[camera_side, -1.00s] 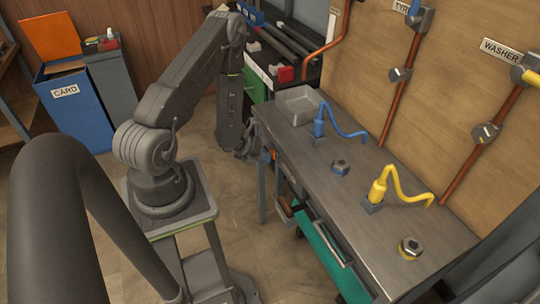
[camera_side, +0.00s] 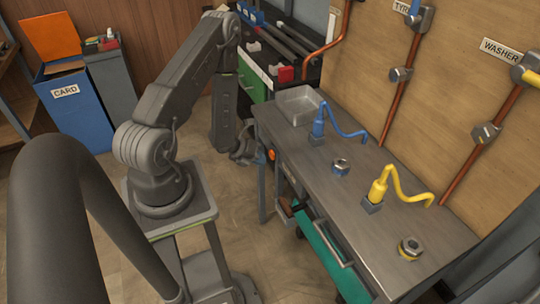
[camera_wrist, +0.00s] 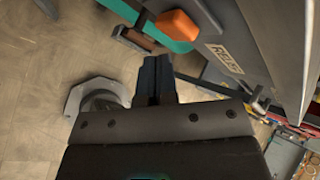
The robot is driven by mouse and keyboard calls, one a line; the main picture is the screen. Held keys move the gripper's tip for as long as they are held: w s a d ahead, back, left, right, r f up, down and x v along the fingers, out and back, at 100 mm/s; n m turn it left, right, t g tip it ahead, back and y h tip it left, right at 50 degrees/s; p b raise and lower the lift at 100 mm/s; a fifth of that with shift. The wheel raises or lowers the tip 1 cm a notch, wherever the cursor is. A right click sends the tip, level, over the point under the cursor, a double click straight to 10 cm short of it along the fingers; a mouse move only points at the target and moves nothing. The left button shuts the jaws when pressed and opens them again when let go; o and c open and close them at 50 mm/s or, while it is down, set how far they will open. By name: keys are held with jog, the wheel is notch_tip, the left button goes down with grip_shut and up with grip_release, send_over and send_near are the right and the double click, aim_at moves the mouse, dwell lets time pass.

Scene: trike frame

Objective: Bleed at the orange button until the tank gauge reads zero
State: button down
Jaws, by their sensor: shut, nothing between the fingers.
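The orange button (camera_wrist: 177,25) shows near the top of the wrist view, on the grey bench's side next to a printed label (camera_wrist: 225,58). In the side view the orange button (camera_side: 271,154) shows at the bench's near left end. My gripper (camera_wrist: 155,62) is shut and empty, its dark fingertips just below the button in the wrist picture; I see no contact. In the side view my gripper (camera_side: 242,153) hangs left of the button, with a gap between them. I cannot make out a tank gauge in either view.
The metal bench (camera_side: 385,215) carries a grey tray (camera_side: 298,104), a blue hose (camera_side: 320,125), a yellow hose (camera_side: 378,185) and nuts. A teal drawer (camera_side: 335,262) sticks out below. Pipes run up the wooden wall.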

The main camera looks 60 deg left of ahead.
jog(key=shift+s, duration=2.5)
